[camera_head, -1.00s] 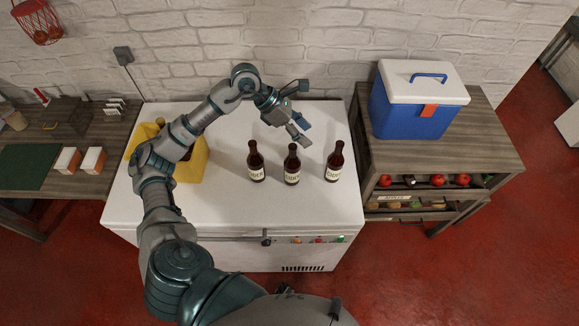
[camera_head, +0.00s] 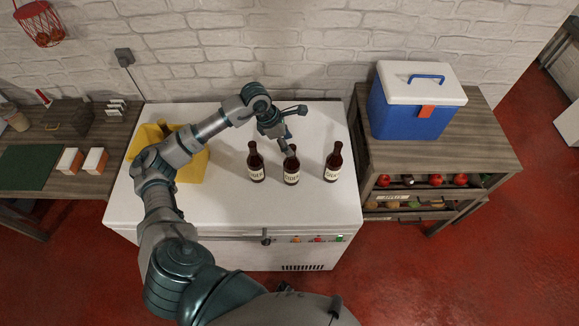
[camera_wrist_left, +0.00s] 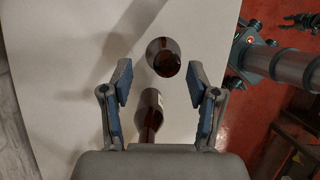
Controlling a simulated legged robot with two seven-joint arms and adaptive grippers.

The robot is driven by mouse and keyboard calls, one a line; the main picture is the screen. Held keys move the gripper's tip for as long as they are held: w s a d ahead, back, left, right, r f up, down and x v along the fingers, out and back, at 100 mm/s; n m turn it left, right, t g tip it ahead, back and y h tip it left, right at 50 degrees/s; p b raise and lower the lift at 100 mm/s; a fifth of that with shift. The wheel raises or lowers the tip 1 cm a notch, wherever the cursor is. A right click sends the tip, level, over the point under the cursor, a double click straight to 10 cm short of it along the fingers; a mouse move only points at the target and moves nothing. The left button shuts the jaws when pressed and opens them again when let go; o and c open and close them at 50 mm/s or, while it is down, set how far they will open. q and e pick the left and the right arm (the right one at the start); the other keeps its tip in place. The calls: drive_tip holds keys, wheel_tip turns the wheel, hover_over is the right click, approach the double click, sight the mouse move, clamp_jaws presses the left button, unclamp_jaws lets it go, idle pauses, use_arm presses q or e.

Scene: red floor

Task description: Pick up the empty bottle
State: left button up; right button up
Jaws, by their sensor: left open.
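Three brown glass bottles with pale labels stand upright on a white chest freezer top (camera_head: 230,205): a left bottle (camera_head: 255,163), a middle bottle (camera_head: 291,168) and a right bottle (camera_head: 334,163). I cannot tell which is empty. My left gripper (camera_head: 295,131) is open just behind the middle bottle, one finger close to its neck. In the left wrist view, my open left gripper (camera_wrist_left: 159,88) has a bottle (camera_wrist_left: 150,115) between its fingers, partly hidden by the gripper body, and another bottle (camera_wrist_left: 163,57) beyond. I cannot tell whether a finger touches glass.
A yellow crate (camera_head: 190,170) sits at the freezer's left, partly behind my arm. A blue cooler (camera_head: 415,105) with a white lid stands on a wooden shelf unit (camera_head: 480,150) at right. A white brick wall (camera_head: 300,40) is behind. The freezer's front left is clear.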

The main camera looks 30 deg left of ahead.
sight(296, 156)
use_arm(q)
drive_tip(key=d+f, duration=0.2)
drive_tip(key=f, duration=0.1)
drive_tip(key=w+d+f+p, duration=0.1)
drive_tip(key=shift+f, duration=0.15)
drive_tip(key=shift+a, duration=0.25)
drive_tip(key=shift+a+f, duration=0.1)
drive_tip(key=shift+a, duration=0.2)
drive_tip(key=c, duration=0.8)
clamp_jaws()
drive_tip(key=shift+d, duration=0.1)
